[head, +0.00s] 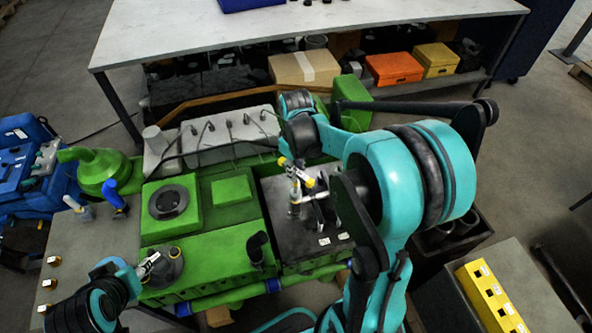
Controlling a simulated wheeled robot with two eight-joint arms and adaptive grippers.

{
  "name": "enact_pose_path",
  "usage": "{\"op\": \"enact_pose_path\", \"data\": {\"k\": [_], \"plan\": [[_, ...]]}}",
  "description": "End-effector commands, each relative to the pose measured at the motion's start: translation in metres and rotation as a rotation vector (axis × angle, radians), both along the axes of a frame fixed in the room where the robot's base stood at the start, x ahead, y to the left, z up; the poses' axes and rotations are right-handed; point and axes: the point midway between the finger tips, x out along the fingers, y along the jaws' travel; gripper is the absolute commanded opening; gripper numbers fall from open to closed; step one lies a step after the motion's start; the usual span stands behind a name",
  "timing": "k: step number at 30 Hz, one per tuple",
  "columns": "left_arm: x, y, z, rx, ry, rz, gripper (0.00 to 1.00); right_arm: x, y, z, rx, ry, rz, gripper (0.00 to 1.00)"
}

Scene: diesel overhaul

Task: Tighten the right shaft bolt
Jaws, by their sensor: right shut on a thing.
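The green diesel engine (235,187) stands on the bench in the middle of the head view. My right gripper (307,186) is above the dark plate (275,200) on the engine's right part. It is shut on a small tool with yellow and silver parts (295,206), which stands roughly upright over the plate. I cannot tell whether the tool touches a bolt. The right shaft bolt cannot be made out. My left gripper (148,266) is at the lower left, beside a grey round part (166,270) on the engine; its jaws are too small to read.
Blue and grey-handled tools (115,200) stand on the bench (65,240) at the left, with several small brass-coloured pieces (50,284). A table (190,37) with boxes below stands behind. A yellow block with holes (490,295) lies at the lower right.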

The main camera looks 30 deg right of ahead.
Motion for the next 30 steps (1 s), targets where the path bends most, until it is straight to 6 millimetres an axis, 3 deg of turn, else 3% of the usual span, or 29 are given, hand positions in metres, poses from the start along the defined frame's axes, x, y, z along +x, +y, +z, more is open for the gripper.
{"op": "enact_pose_path", "data": {"k": [3,8,30], "plan": [[-0.0001,0.0,-0.0073,0.0,0.0,0.0,0.42,0.0001,0.0,-0.0086,0.0,0.0,0.0,0.0],[-0.0001,0.0,-0.0052,0.0,0.0,0.0,0.42,0.0001,0.0,-0.0064,0.0,0.0,-0.068,0.0],[0.0,0.0,-0.0077,0.0,0.0,0.0,0.42,0.0007,0.0004,-0.0077,0.0,0.0,-1.35,0.0]]}}
